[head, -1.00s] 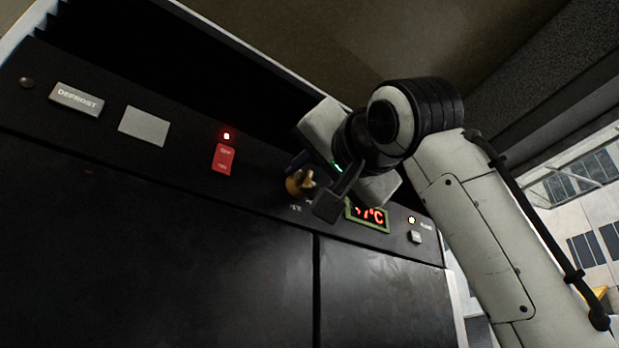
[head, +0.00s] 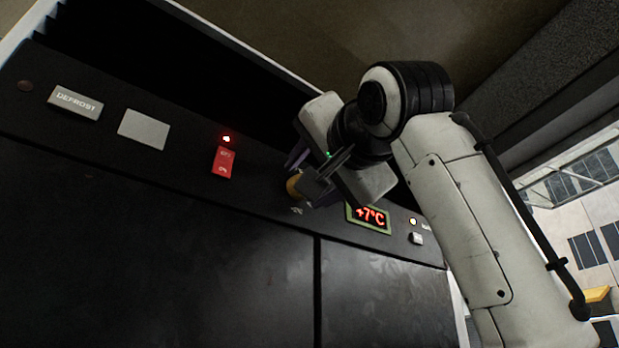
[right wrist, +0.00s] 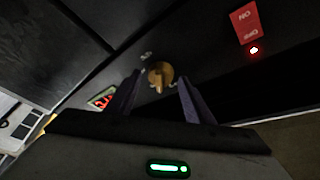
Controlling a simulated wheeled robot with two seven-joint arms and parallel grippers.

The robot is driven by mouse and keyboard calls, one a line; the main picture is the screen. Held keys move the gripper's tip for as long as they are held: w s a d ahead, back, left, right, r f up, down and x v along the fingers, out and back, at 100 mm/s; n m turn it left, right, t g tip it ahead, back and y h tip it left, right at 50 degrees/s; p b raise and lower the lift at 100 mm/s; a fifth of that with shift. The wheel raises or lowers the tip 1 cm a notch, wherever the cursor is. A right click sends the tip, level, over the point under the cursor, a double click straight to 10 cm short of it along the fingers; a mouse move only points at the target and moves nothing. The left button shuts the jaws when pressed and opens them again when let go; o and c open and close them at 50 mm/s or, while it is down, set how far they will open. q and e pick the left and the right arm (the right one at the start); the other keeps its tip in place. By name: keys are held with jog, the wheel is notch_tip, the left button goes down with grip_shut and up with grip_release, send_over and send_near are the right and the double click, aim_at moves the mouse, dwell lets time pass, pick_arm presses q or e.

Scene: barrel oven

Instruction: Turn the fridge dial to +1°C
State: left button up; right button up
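The brass-coloured dial (head: 293,187) sits on the dark control panel. The right wrist view shows the dial (right wrist: 160,76) face-on between my two fingers, with its pointed part toward the gripper. My right gripper (right wrist: 159,85) is open, with a finger on either side of the dial and visible gaps to it. In the head view my right gripper (head: 308,174) partly covers the dial. The lit display (head: 369,216) beside it reads +7°C in red. My left gripper is in neither view.
A red switch (head: 224,161) with a lit red lamp above it is left of the dial. A DEFROST label (head: 76,102) and a blank grey plate (head: 144,128) are farther left. A small button (head: 417,238) is right of the display.

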jog(key=b+v, duration=0.4)
jog(key=v, duration=0.6)
jog(key=shift+s, duration=0.2)
